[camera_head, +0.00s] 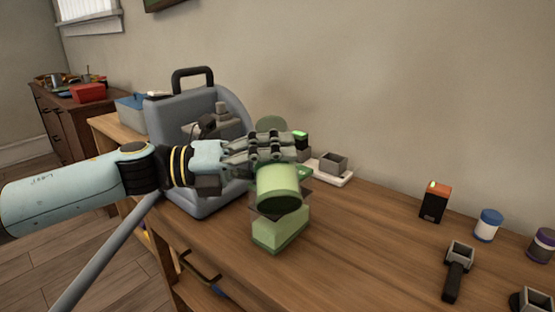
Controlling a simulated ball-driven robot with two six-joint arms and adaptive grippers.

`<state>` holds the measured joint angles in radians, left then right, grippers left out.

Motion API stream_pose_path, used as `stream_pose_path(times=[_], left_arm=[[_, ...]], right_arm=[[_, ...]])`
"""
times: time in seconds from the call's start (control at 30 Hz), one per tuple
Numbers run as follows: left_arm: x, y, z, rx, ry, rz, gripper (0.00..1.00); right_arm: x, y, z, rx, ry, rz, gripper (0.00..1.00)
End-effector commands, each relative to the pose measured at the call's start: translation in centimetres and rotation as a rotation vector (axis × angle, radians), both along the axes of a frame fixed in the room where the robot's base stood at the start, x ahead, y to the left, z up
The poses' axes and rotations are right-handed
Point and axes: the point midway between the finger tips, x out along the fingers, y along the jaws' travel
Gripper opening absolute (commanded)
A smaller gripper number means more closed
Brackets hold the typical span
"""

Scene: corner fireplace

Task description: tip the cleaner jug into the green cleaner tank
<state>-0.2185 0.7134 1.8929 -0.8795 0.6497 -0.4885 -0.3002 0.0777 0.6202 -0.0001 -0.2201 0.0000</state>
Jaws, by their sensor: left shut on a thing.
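The cleaner jug (278,190) is a light green cylinder. It is tilted, with its dark round end facing down and toward me, over the green cleaner tank. My left gripper (283,150) comes in from the left and is shut on the jug at its upper back side. The green cleaner tank (281,234) is a pale green block on the bench, right below the jug. A dark part shows at its top, mostly covered by the jug. I cannot tell whether the jug touches the tank or whether anything flows. My right gripper is not in view.
A grey-blue machine with a handle (183,114) stands behind my left arm. A white tray with a grey cup (334,163) lies behind the tank. An orange-black box (435,203), a blue-white jar (487,226) and a black-handled scoop (456,270) are at right. The wooden bench between is clear.

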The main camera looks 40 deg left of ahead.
Motion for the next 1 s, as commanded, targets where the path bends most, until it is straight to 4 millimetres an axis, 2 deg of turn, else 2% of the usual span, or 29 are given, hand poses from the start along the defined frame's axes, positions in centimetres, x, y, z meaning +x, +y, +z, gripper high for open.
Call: stream_pose_path(times=[1.0], left_arm=[[-0.17, -0.16, -0.08, -0.045, 0.052, -0.001, 0.09]], right_arm=[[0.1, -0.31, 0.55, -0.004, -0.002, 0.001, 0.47]])
